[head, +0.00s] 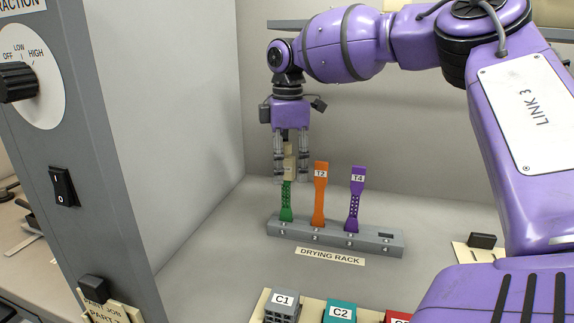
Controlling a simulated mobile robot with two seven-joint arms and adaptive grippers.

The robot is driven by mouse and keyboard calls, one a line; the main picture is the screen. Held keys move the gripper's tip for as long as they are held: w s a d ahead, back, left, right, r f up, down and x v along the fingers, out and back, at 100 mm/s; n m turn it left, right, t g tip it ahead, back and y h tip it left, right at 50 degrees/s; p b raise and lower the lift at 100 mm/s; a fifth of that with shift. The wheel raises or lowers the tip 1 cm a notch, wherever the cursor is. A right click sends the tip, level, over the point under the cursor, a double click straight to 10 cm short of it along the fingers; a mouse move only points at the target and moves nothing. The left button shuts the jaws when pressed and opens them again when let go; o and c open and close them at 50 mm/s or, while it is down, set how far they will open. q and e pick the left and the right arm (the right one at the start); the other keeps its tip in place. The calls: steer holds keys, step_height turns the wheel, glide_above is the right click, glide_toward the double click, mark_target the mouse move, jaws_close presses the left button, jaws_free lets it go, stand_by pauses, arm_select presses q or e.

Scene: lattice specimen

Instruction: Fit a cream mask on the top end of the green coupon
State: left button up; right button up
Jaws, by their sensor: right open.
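The green coupon (286,206) stands upright in slot 1 of the grey drying rack (375,240). A cream mask (289,166) sits in line over its top end and hides that end. How far down the mask is seated I cannot tell. My right gripper (291,178) points down from above, open, with one finger on each side of the cream mask. The left finger stands slightly clear of it. My left gripper is not in view.
An orange coupon T2 (320,196) and a purple coupon T4 (355,200) stand close to the right in the rack. Blocks C1 (283,304) and C2 (340,312) are in front. A grey wall (170,120) rises at left.

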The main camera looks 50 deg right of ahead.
mark_target(287, 144)
steer(key=shift+r+p, duration=0.75)
steer(key=shift+r, duration=1.75)
step_height(287, 144, up, 12)
steer(key=shift+s, duration=0.1)
